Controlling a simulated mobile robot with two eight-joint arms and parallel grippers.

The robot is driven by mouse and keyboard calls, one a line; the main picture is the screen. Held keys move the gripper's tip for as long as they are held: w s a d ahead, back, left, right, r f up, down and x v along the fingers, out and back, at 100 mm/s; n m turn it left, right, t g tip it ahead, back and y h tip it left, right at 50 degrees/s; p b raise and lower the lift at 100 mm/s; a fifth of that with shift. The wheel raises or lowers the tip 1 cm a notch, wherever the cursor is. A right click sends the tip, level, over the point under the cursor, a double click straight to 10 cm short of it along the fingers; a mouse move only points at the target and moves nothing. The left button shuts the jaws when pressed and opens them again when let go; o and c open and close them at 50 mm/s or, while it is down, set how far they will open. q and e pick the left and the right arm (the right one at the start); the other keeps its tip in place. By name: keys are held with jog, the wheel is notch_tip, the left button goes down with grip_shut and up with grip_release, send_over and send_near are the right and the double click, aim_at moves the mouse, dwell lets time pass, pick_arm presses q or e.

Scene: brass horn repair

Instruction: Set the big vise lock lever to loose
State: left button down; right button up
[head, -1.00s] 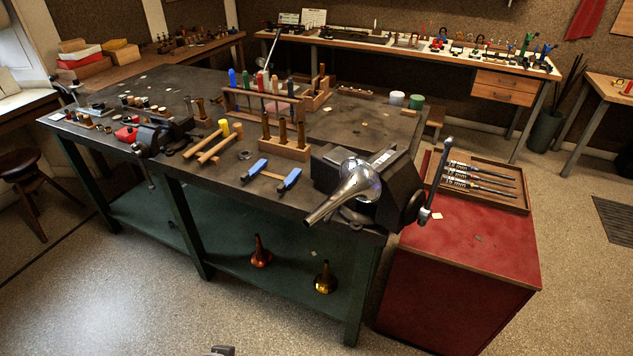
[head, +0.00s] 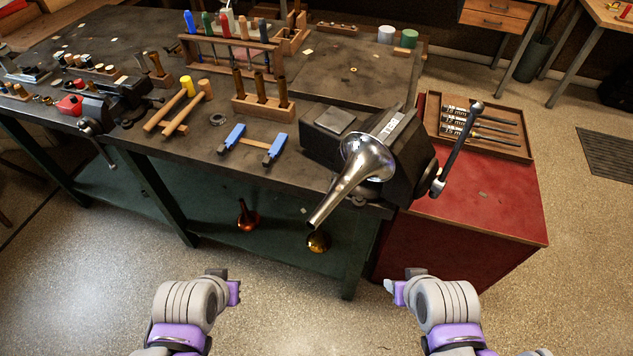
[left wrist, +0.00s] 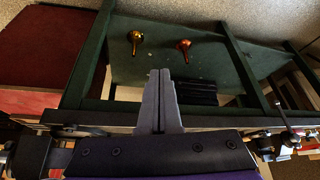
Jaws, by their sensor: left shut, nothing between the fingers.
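The big vise (head: 398,165) is dark and stands at the right front corner of the workbench. A silver horn bell (head: 366,158) lies over its front, its narrow end pointing down toward me. A long metal bar lever (head: 458,148) with a round knob on top stands tilted at the vise's right side. I cannot tell whether this is the lock lever or how it is set. My left gripper (left wrist: 160,80) is shut and empty in the left wrist view, below the bench top. My right gripper (head: 389,286) is in front of the bench, well apart from the vise; its fingers are unclear.
A red cabinet (head: 490,215) with a wooden tray (head: 500,140) stands right of the vise. Two horn bells stand on the lower shelf. The floor in front is clear.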

pick_arm(q)
jog(key=w+d+r+m+g+h, duration=0.1)
jog(key=w+d+r+h, duration=0.1)
jog(key=w, duration=0.5)
jog(key=w+d+r+m+g+h, duration=0.1)
jog(key=w+d+r+m+h, duration=0.1)
jog(key=w+d+r, duration=0.2)
jog(key=w+d+r+m+g+h, duration=0.1)
jog(key=w+d+r+h, duration=0.1)
jog(key=w+r, duration=0.6)
jog(key=shift+w+d+m, duration=0.4)
jog(key=shift+w+d, duration=0.05)
jog(key=shift+w, duration=0.8)
jog(key=d+f, duration=0.9)
jog(key=shift+w, duration=0.25)
jog(key=shift+d+f, duration=0.1)
